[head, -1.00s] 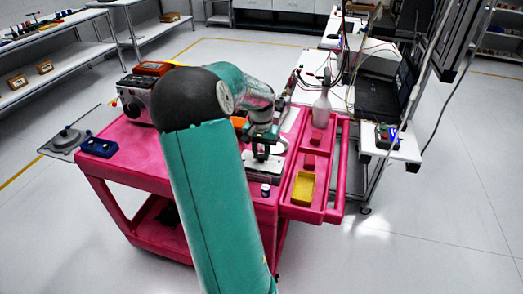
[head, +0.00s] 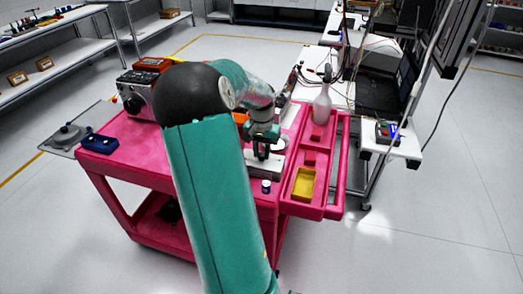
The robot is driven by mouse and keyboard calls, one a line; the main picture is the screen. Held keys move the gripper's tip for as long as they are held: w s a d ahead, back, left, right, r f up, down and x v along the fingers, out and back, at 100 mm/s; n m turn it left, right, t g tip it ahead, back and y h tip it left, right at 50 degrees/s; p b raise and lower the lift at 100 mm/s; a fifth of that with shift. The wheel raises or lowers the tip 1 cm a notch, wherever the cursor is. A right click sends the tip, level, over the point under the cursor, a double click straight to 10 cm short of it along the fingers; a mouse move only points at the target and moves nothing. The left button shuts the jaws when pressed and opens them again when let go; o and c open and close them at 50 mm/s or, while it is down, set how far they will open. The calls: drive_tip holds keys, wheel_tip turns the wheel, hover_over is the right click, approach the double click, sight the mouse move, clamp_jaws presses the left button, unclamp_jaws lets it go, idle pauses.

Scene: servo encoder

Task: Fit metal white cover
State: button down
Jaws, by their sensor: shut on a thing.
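My gripper (head: 262,152) points down over the pink cart, above a pale grey-white base plate (head: 270,173) near the cart's right side. It is shut on a small piece that its dark fingers mostly hide. That piece may be the metal white cover, but I cannot make it out. A pale round part (head: 281,143) shows just right of the fingers; I cannot tell whether it is separate or whether it touches the gripper. My green arm hides the middle of the cart top.
The side tray (head: 317,212) holds a yellow box (head: 304,184) and red blocks. A spray bottle (head: 322,105) stands behind. A blue holder (head: 99,143) is at left; the cart top (head: 135,150) beside it is clear.

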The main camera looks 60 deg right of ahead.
drive_tip(key=shift+w, duration=0.1)
drive_tip(key=c, duration=1.1)
unclamp_jaws()
drive_tip(key=shift+c, duration=0.2)
drive_tip(key=shift+c, duration=0.3)
drive_tip(key=shift+r, duration=0.1)
drive_tip(key=shift+r, duration=3.6)
